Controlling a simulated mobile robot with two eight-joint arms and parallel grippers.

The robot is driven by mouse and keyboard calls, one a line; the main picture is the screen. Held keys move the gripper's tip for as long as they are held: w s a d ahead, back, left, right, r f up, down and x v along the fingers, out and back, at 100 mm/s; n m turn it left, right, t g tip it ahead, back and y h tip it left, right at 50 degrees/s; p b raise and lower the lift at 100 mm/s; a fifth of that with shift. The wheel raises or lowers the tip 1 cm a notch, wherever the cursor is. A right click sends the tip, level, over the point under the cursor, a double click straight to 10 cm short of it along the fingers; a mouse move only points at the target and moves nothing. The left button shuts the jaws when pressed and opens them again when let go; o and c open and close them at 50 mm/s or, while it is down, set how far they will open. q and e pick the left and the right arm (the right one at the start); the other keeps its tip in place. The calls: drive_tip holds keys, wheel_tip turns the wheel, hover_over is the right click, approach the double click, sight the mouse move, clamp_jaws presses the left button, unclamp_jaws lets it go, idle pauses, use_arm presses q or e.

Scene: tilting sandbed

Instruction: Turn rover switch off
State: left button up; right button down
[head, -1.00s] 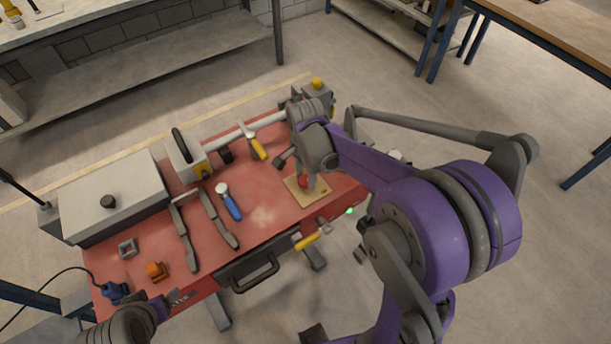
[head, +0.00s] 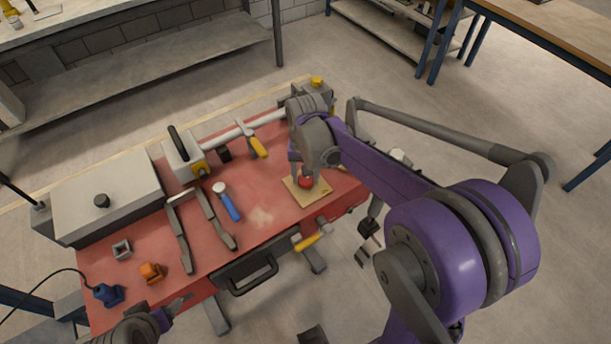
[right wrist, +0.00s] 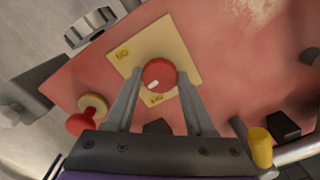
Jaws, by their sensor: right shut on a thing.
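The rover switch is a round red knob (head: 306,182) on a tan square plate (head: 293,189) at the right part of the red bench. In the right wrist view the knob (right wrist: 160,72) has a white mark near its lower-left edge. Two yellowish labels on the plate (right wrist: 178,52) are too blurred to read surely; the mark lies near the lower one. My right gripper (right wrist: 160,78) has its fingers on both sides of the knob and is shut on it. My left gripper (head: 178,304) is at the bench's front-left edge; its jaws are unclear.
A yellow-handled tool (head: 308,241) is at the front edge. The bench top between hammer and plate is clear.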

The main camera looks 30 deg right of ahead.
sight(305, 179)
drive_tip(key=n, duration=0.3)
drive_tip(key=shift+n, duration=0.4)
drive_tip(key=shift+n+b, duration=0.45)
drive_tip(key=shift+n, duration=1.25)
drive_tip(key=shift+c, duration=1.3)
unclamp_jaws()
wheel_tip(305, 179, up, 11)
drive_tip(key=shift+p, duration=0.4)
